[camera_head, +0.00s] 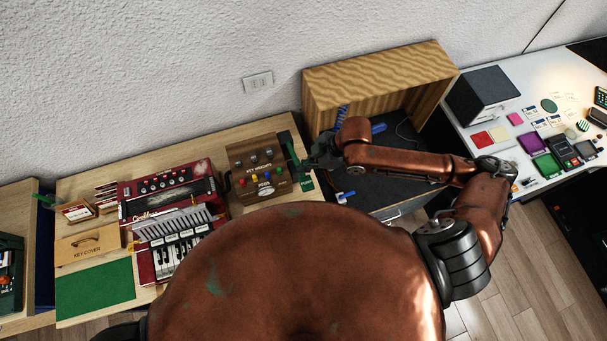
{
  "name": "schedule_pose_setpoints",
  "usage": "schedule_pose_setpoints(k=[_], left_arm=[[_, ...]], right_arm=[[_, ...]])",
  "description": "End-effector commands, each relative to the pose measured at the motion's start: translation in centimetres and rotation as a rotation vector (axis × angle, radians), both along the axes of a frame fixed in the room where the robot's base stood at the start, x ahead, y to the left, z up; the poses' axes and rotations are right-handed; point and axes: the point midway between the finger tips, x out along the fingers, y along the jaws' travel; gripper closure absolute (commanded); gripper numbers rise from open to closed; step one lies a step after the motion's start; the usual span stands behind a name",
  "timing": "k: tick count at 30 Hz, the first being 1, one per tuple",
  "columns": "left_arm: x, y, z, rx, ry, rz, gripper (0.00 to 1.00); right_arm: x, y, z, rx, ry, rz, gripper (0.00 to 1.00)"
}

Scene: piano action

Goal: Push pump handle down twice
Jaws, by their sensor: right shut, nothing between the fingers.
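A dark green upright lever (289,146), which looks like the pump handle, stands at the right side of the brown control box (246,165). My left gripper is not in view.
A red piano-like keyboard unit (160,184) stands left of the box. A wooden key cover (88,245) and a green mat (95,291) lie farther left. An open wooden cabinet (378,75) stands behind my right forearm. A white table (510,75) is at right.

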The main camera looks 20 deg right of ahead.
Motion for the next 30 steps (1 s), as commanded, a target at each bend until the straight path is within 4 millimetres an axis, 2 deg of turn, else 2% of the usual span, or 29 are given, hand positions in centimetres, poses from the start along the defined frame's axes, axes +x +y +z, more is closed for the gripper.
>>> schedule_pose_setpoints(k=[30], left_arm=[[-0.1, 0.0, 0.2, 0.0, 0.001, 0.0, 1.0]], right_arm=[[-0.5, 0.0, -1.1, 0.0, 0.0, 0.0, 1.0]])
